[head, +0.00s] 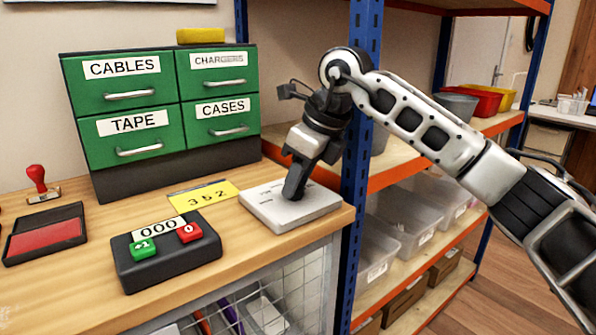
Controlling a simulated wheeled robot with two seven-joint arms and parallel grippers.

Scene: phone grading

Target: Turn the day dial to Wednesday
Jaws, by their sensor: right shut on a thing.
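A pale grey flat box (262,210), which looks like the day dial's base, lies at the right end of the wooden bench. Faint marks show on its top left part. My right gripper (293,194) points down onto the middle of its top. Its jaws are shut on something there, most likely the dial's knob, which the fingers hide. I cannot read the day setting. My left gripper is not in view.
A black counter (165,262) with green and red buttons reads 000. Behind it lies a yellow card (203,195) marked 352. A green drawer cabinet (160,120), red stamp (38,183) and ink pad (45,236) stand left. A blue shelf post (357,150) is close beside my right arm.

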